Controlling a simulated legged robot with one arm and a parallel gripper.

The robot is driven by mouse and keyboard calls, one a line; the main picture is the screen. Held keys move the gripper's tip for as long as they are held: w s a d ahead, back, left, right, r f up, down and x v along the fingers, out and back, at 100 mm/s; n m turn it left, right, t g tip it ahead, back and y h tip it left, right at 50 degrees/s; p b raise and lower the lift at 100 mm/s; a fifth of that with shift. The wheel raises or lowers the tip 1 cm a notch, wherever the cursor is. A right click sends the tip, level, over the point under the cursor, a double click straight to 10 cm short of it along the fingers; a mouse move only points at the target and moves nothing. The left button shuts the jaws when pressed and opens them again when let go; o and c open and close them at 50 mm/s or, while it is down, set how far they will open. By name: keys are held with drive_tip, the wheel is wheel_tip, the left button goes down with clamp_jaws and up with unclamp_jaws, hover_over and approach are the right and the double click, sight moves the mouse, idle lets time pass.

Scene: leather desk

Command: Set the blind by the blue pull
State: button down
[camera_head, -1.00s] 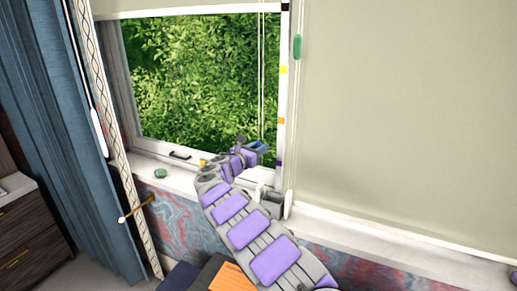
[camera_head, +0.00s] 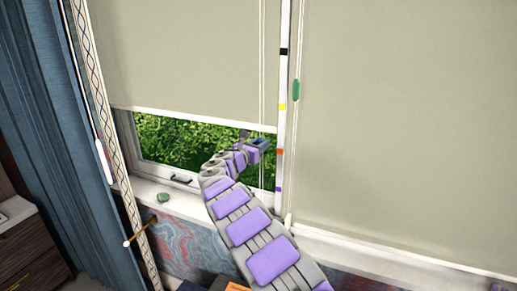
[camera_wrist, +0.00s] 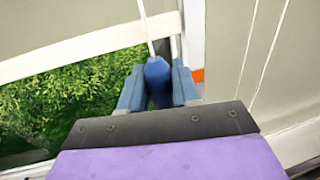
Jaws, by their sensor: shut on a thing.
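The blue pull (camera_wrist: 157,72) hangs on a pale cord and is held between the two blue-grey fingers of my gripper (camera_wrist: 158,88) in the wrist view. In the head view my gripper (camera_head: 259,146) is in front of the window's right side, near the orange mark (camera_head: 280,152); the pull is hard to make out there. The left blind (camera_head: 190,60) covers the upper part of the window. Its white bottom bar (camera_head: 190,119) meets the marked white post (camera_head: 282,80) between the yellow mark (camera_head: 282,106) and the orange one.
A green pull (camera_head: 296,90) hangs by the lowered right blind (camera_head: 400,120). A white pull (camera_head: 103,160) hangs by the blue curtain (camera_head: 50,120). A green stone-like object (camera_head: 163,197) lies on the sill (camera_head: 185,205), and a window handle (camera_head: 181,179) is beside it.

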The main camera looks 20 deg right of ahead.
wheel_tip(320, 180, up, 4)
drive_tip(key=p, duration=0.2)
drive_tip(key=shift+r+p, duration=0.2)
drive_tip(key=shift+p, duration=0.1)
drive_tip(key=shift+f, duration=0.1)
drive_tip(key=c, duration=1)
unclamp_jaws()
drive_tip(key=shift+w+f, duration=0.1)
drive_tip(key=shift+w, duration=0.1)
drive_tip(key=shift+o, duration=0.2)
drive_tip(key=shift+s, duration=0.1)
drive_tip(key=shift+a, duration=0.1)
drive_tip(key=v, duration=1.7)
drive_tip(key=shift+a, duration=0.2)
drive_tip(key=shift+s+d, duration=0.1)
